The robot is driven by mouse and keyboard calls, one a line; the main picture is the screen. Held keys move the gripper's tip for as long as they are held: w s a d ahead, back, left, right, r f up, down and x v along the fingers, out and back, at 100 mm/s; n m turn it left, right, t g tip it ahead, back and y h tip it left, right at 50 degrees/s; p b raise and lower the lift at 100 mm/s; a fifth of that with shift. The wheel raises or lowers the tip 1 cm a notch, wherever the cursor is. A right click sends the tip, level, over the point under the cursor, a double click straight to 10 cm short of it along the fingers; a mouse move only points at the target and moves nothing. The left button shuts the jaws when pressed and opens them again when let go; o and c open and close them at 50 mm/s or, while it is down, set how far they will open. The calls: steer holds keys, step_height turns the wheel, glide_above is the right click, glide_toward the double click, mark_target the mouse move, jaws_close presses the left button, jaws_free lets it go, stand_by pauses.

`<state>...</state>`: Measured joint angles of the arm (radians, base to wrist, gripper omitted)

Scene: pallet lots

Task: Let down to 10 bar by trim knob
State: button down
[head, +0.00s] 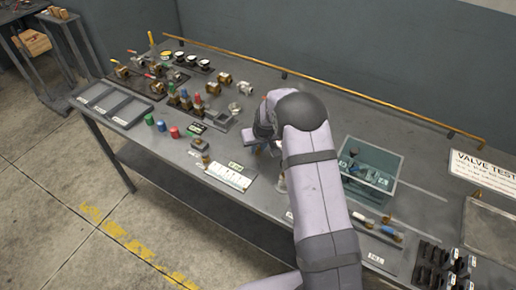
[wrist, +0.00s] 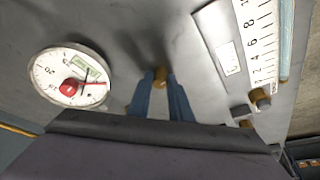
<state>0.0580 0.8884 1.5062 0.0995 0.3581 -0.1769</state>
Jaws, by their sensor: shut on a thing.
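In the head view my gripper (head: 264,143) is low over the bench, partly behind my arm, and the knob cannot be made out. A round white gauge (wrist: 45,82) with a red hub is left of the fingers in the wrist view. A thin red needle points right from its hub; the pressure it reads is too small to tell.
A white scale plate (wrist: 259,36) is right of the fingers, with a brass fitting (wrist: 260,98) near it. On the bench (head: 262,185), a teal crate (head: 392,190) holding parts stands right of my arm. Several valves and fittings (head: 180,98) stand at the left. A brass rail (head: 340,91) runs along the back.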

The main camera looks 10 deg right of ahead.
steer(key=shift+f+n+b, duration=0.25)
steer(key=shift+n+b, duration=0.15)
steer(key=shift+b, duration=0.5)
steer(key=shift+r+n, duration=0.25)
steer(key=shift+n, duration=0.05)
steer(key=c, duration=1.6)
jaws_free()
steer(key=shift+r, duration=0.1)
steer(key=shift+b+v, duration=1.35)
steer(key=shift+v, duration=2.25)
steer(key=shift+d, duration=0.2)
